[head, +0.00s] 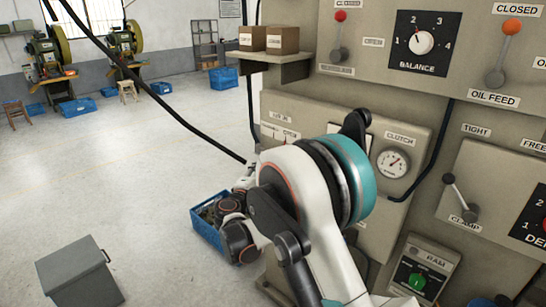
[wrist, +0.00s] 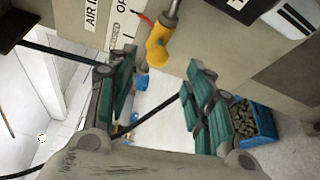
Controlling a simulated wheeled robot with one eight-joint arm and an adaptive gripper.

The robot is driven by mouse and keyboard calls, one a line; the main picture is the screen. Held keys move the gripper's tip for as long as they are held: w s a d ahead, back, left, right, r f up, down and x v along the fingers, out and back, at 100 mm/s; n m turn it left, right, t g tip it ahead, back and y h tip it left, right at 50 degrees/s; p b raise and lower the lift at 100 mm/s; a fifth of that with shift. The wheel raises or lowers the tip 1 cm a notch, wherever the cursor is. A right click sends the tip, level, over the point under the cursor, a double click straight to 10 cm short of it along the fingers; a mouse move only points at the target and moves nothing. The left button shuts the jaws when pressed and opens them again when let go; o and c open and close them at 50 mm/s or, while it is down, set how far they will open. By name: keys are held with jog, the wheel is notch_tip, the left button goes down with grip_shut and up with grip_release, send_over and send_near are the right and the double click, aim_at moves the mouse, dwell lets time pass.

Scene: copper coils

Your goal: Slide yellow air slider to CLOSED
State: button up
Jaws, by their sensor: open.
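The yellow slider handle (wrist: 157,52) hangs on a short metal rod at the panel in the wrist view. Signs reading AIR and the start of OP (wrist: 120,18) are beside it, turned on their side and partly cut off. My gripper (wrist: 161,68) is open, with teal pads on either side. The handle shows between and just beyond the fingertips, closer to the left finger, and no grip on it shows. I cannot tell whether the left finger touches it. In the head view my arm covers part of the panel, and the yellow handle does not show.
The grey machine panel (head: 455,115) fills the right, with an orange-knobbed lever (head: 512,26), a clutch gauge (head: 393,163) and a clamp lever (head: 460,200). A blue crate of coils (head: 207,232) is on the floor behind my arm. A grey box (head: 78,275) stands lower left. Open floor lies left.

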jog(key=x, duration=1.3)
jog(key=shift+w+a+f, duration=0.1)
jog(key=shift+w+a, duration=0.1)
jog(key=shift+w, duration=0.2)
grip_shut()
jog(key=w+a+b, duration=0.2)
jog(key=w+a, duration=0.2)
jog(key=a, duration=0.1)
